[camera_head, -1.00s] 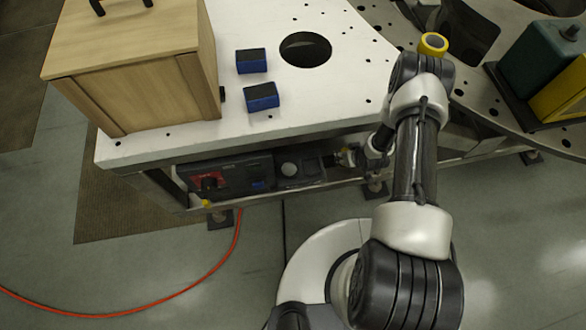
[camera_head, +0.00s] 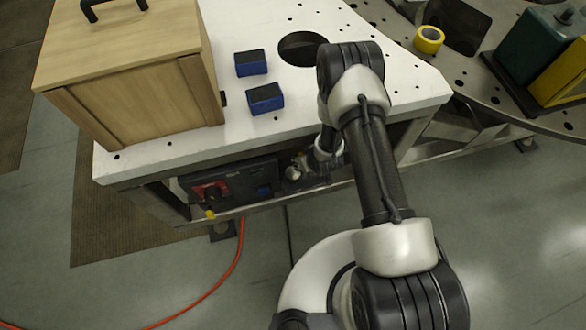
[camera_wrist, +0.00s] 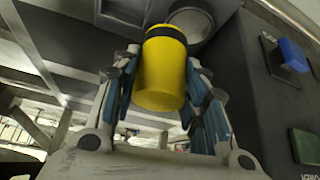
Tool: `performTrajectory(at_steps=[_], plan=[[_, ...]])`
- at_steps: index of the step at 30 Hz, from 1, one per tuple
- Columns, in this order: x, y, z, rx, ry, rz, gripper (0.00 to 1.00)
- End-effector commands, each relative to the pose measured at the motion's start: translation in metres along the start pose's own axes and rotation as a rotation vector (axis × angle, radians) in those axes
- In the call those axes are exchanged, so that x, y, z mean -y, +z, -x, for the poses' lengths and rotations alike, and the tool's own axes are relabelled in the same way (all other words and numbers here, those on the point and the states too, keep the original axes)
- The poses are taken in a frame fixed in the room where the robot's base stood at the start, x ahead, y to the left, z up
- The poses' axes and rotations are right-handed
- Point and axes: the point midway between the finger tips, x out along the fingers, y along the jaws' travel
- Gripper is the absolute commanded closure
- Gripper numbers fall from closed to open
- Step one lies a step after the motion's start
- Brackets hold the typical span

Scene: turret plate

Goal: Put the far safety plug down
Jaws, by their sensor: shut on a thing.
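In the wrist view my gripper (camera_wrist: 165,95) is shut on a yellow safety plug (camera_wrist: 160,75), a cylinder with a dark band near its far end. The fingers lie along both sides of it. Just behind the plug is a round grey fitting (camera_wrist: 192,20) on the dark panel; I cannot tell whether the plug touches it. In the head view my gripper (camera_head: 302,165) is small at the right part of the panel under the white plate, partly hidden by my arm. Another small yellow piece (camera_head: 210,214) shows below the red switch (camera_head: 210,191).
The dark control panel (camera_head: 235,182) sits under the white plate (camera_head: 150,160). A blue switch (camera_wrist: 293,55) and a green one (camera_wrist: 305,146) are on the panel at right.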

Motion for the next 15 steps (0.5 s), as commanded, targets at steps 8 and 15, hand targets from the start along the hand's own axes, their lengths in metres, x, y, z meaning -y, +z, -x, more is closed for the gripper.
performTrajectory(at_steps=[8, 15], plan=[[0.031, -0.004, -0.024, 0.001, 0.001, -0.002, 0.88], [0.031, 0.004, -0.039, -0.001, 0.000, -0.001, 0.88]])
